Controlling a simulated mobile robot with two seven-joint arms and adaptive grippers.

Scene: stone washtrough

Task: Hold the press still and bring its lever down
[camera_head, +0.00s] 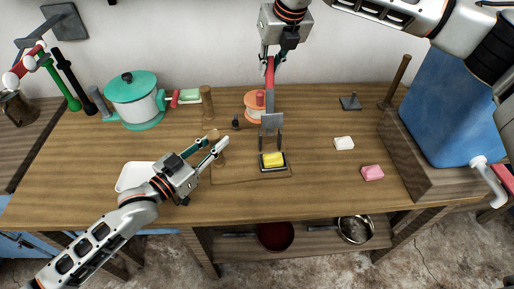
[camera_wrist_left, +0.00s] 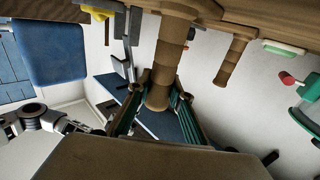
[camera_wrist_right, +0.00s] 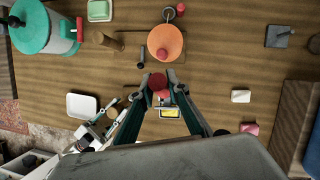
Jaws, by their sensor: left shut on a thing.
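The press has a grey metal stand (camera_head: 271,122) with a red lever (camera_head: 268,75) standing nearly upright. A yellow block (camera_head: 273,159) lies in a dark tray at its foot, also visible in the right wrist view (camera_wrist_right: 169,113). My left gripper (camera_head: 218,146) is shut on an upright wooden post (camera_wrist_left: 165,75) at the left of the press. My right gripper (camera_head: 269,52) is at the top of the lever, with its fingers on both sides of the red end (camera_wrist_right: 158,82). Whether they clamp it is unclear.
A teal-lidded pot (camera_head: 136,105) stands at the back left. An orange disc (camera_head: 255,103) sits behind the press. White (camera_head: 344,143) and pink (camera_head: 372,173) blocks lie to the right, near a blue panel (camera_head: 440,110). A white dish (camera_head: 133,175) is beside my left arm.

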